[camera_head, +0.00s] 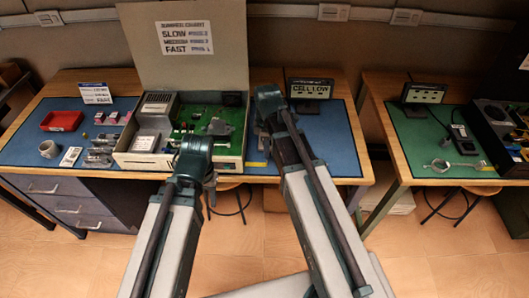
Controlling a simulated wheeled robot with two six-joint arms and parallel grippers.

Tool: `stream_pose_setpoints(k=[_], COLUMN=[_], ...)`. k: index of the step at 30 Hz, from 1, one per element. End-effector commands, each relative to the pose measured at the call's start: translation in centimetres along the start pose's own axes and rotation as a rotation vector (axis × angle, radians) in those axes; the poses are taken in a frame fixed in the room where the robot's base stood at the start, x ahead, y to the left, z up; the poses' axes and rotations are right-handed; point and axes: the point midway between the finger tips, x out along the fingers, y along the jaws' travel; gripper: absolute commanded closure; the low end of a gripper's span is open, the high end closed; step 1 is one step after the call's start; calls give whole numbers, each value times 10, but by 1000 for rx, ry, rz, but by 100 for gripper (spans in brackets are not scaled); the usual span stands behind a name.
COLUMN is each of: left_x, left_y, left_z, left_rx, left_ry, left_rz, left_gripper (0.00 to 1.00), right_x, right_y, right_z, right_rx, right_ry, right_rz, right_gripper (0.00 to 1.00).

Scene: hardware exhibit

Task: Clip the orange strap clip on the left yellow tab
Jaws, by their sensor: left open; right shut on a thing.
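An open case (140,165) with its lid raised stands on the blue mat of the left desk. It holds a green circuit board (215,115) and grey metal units. My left gripper (208,186) is open at the case's front edge, partly hidden by its own wrist. My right gripper (262,130) is at the case's right side, largely hidden behind my arm. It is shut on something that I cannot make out. I cannot pick out the orange strap clip or the left yellow tab at this size. A small yellow strip (257,164) shows at the mat's front edge.
A "CELL LOW" display (310,90) stands at the back right. A second desk with a green mat (420,150) is further right.

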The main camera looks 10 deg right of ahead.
Motion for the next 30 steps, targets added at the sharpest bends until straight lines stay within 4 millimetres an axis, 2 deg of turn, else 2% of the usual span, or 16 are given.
stream_pose_setpoints(k=[14,30], left_x=[26,29], left_y=[2,3], left_z=[-2,-2], left_rx=[0,0], left_ry=[0,0], left_rz=[0,0], left_gripper=[50,50], right_x=[26,29], right_y=[-1,-1], right_z=[0,0], right_rx=[-1,-1], right_ry=[0,0], right_rz=[0,0], right_gripper=[100,100])
